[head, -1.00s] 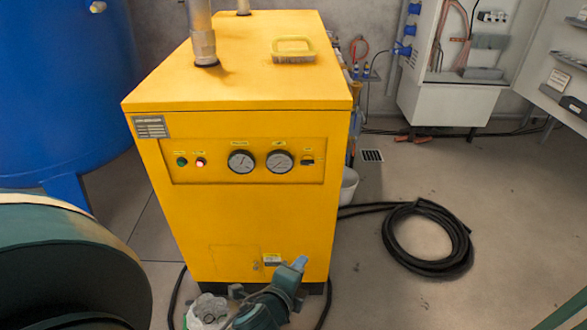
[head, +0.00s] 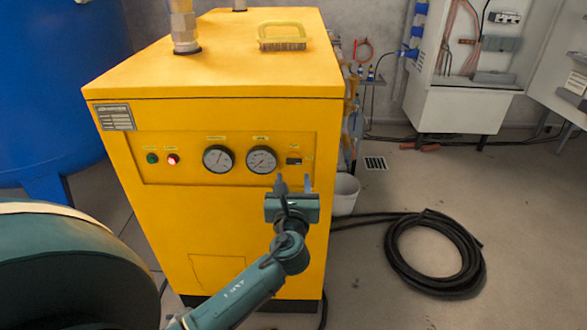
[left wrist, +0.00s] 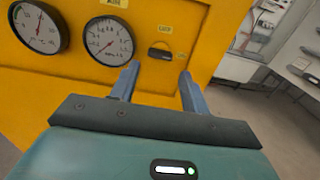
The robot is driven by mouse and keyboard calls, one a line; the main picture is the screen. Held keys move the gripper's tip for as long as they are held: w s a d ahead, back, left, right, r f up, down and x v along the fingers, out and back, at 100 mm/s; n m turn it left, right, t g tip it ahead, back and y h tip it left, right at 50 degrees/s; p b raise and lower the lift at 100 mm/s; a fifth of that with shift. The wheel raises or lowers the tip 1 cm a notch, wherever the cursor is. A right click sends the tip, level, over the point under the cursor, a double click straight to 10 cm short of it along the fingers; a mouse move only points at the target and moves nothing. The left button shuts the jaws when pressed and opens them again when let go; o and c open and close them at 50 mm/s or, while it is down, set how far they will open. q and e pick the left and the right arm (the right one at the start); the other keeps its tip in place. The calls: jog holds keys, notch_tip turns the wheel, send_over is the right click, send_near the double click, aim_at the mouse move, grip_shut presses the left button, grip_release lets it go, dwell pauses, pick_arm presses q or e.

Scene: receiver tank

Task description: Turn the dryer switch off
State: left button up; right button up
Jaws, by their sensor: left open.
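The dryer (head: 220,240) is a yellow box with a front control panel. My left gripper (head: 294,180) is open and empty, in front of the panel and just below the switch in the head view. I cannot tell whether it touches the panel. The switch's position is too small to tell. My right gripper is not in view.
A green light (head: 152,158) and a red lit one (head: 173,159) sit at the panel's left. A brush (head: 282,38) lies on the dryer top. A blue tank (head: 60,80) stands left, a black hose coil (head: 435,255) lies right. Floor between dryer and coil is partly clear.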

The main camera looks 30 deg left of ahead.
aim_at(294, 164)
pick_arm(q)
jog(key=x, duration=0.4)
jog(key=shift+w+a, duration=0.2)
jog(key=shift+w, duration=0.1)
jog(key=shift+w+a, duration=0.3)
jog(key=shift+w, duration=0.2)
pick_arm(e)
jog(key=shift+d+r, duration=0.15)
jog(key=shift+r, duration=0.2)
pick_arm(q)
jog(key=shift+c, duration=0.3)
jog(key=c, duration=0.7)
jog(key=shift+o, duration=0.2)
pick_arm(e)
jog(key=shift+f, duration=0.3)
